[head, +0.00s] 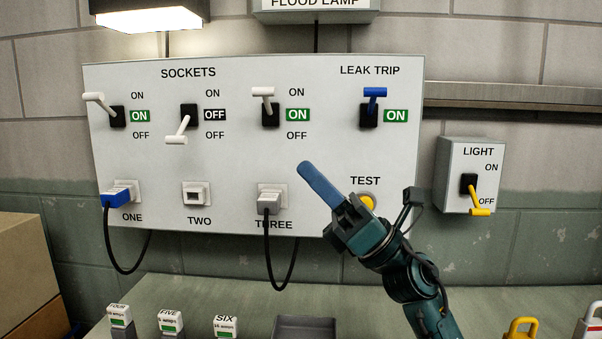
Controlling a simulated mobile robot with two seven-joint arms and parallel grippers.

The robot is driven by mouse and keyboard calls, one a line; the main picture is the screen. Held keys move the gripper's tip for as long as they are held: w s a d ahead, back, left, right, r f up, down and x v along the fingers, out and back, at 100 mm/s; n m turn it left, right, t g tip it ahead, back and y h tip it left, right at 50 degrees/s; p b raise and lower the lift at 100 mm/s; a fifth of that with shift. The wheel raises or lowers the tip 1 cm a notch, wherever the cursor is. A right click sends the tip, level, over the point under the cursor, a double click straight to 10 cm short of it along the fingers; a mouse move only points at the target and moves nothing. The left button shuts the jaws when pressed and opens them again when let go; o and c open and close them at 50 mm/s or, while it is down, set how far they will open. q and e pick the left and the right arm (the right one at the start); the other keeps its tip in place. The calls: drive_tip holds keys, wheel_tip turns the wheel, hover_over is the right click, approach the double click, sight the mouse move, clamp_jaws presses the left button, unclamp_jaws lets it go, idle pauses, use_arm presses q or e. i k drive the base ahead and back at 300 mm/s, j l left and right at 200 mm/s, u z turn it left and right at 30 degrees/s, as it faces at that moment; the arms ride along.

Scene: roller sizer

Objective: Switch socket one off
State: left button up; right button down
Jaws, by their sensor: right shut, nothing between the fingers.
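The panel (240,100) on the wall carries a row of switches. Socket one's switch (100,105) at the far left has a white lever tilted up, beside a green ON sign. Below it, a blue plug (117,195) with a black cable sits in the socket marked ONE. My right gripper (306,168) is shut and empty, with its blue fingers pointing up and left. It is in front of the panel, right of socket three and left of the TEST button, well right of socket one's switch. My left gripper is not in view.
Switch two (182,125) is down at OFF; switch three (267,100) and the blue leak trip lever (374,95) are up at ON. Plug three's cable (268,250) hangs in a loop. The light switch box (450,175) is at right. Tags and a grey tray (305,325) are on the bench.

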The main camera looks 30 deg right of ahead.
sight(97, 97)
drive_tip(key=k, duration=1)
